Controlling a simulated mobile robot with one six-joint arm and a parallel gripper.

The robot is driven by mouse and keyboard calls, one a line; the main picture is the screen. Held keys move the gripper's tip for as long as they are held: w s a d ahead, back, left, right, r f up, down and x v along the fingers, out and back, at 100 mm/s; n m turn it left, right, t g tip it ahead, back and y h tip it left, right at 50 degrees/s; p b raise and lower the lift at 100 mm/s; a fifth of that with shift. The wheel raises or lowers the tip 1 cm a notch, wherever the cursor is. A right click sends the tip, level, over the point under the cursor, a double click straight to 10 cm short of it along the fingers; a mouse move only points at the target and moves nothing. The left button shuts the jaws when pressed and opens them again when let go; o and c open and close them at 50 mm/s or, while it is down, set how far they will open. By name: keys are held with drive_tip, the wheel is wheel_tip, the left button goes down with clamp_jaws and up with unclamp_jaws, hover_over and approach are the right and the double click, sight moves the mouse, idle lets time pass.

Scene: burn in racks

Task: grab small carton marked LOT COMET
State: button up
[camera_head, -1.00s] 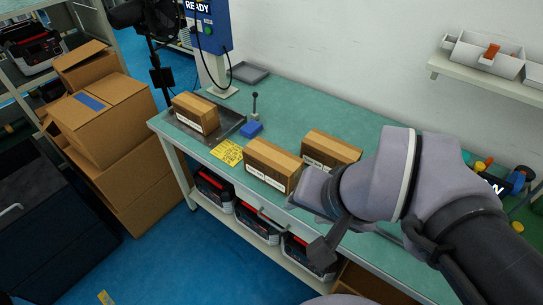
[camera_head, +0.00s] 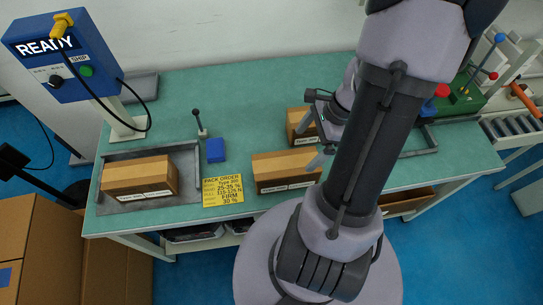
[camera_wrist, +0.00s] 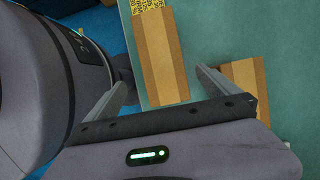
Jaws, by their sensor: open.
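Three small brown cartons with tan tape and white labels stand on the green bench; the label words are too small to read, so I cannot tell which is LOT COMET. One carton (camera_head: 140,177) sits in the grey tray at left. A middle carton (camera_head: 285,169) is right of the yellow note; it shows between my finger lines in the wrist view (camera_wrist: 160,55). A third carton (camera_head: 296,126) is behind it, partly hidden by my gripper, and shows at right in the wrist view (camera_wrist: 246,82). My gripper (camera_head: 311,142) is open and empty, above the two right cartons.
A yellow pack order note (camera_head: 222,190), a blue block (camera_head: 215,150) and a small lever (camera_head: 200,125) lie between tray (camera_head: 190,160) and cartons. A blue READY box (camera_head: 65,60) stands at back left. The back middle of the bench is clear.

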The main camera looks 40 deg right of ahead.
sight(290, 162)
drive_tip(key=b+x, duration=0.3)
drive_tip(key=x, duration=0.4)
drive_tip(key=shift+d+f, duration=0.1)
drive_tip(key=shift+f, duration=0.15)
drive_tip(key=b+x, duration=0.1)
drive_tip(key=x, duration=0.1)
drive_tip(key=b+x, duration=0.1)
drive_tip(key=x, duration=0.1)
drive_tip(key=b+x, duration=0.1)
drive_tip(key=x, duration=0.1)
drive_tip(key=shift+w+r, duration=0.1)
drive_tip(key=shift+w, duration=0.2)
drive_tip(key=shift+r, duration=0.1)
drive_tip(key=c, duration=2)
